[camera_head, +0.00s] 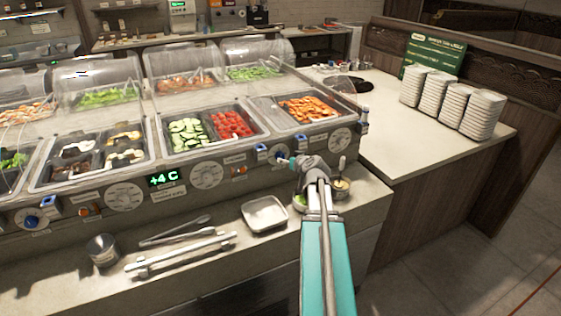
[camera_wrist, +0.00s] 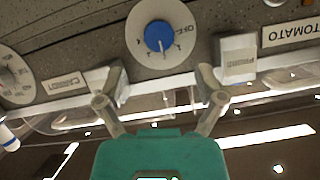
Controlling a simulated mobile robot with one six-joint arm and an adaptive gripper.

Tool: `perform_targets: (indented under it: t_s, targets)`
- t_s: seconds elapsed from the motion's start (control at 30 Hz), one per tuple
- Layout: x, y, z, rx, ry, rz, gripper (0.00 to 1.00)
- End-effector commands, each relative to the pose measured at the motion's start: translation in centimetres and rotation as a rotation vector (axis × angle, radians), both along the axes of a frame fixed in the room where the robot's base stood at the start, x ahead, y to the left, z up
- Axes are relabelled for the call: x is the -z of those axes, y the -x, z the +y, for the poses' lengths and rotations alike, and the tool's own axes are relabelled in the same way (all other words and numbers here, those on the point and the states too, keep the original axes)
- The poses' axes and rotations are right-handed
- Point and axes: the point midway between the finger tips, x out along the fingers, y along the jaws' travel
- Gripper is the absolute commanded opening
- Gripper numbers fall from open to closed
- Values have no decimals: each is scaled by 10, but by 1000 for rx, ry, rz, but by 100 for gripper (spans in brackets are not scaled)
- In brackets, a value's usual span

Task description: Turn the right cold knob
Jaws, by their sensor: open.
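The right cold knob, a blue cap on a white dial marked OFF, is on the counter's front panel in the wrist view (camera_wrist: 159,36). It also shows small in the head view (camera_head: 282,157). My gripper (camera_wrist: 160,82) is open and empty. Its two fingers point at the panel, one to each side below the knob in the wrist view, apart from it. In the head view my gripper (camera_head: 293,162) is just right of the knob and partly covers the panel there. The left cold knob (camera_head: 31,221) is at the far left.
A white block (camera_wrist: 236,58) sticks out beside the knob, close to one finger. A larger dial (camera_wrist: 14,75) is on the knob's other side. Below the panel, the shelf holds a square dish (camera_head: 265,214), tongs (camera_head: 175,232) and small bowls (camera_head: 341,187).

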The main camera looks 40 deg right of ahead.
Motion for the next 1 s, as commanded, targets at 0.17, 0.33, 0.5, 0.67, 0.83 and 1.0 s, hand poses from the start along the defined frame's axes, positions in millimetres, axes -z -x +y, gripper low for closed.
perform_targets:
  t_s: [0.17, 0.33, 0.5, 0.67, 0.83, 1.0]
  targets:
    - [14, -28, -7, -1, 0, 1, 87]
    - [21, -48, -11, -1, 0, 0, 87]
    - [25, -59, -13, -1, 1, 1, 87]
    - [26, -63, -13, -1, 1, 1, 87]
    - [26, -63, -13, 0, 0, 1, 87]
    - [26, -63, -13, 0, 0, 1, 74]
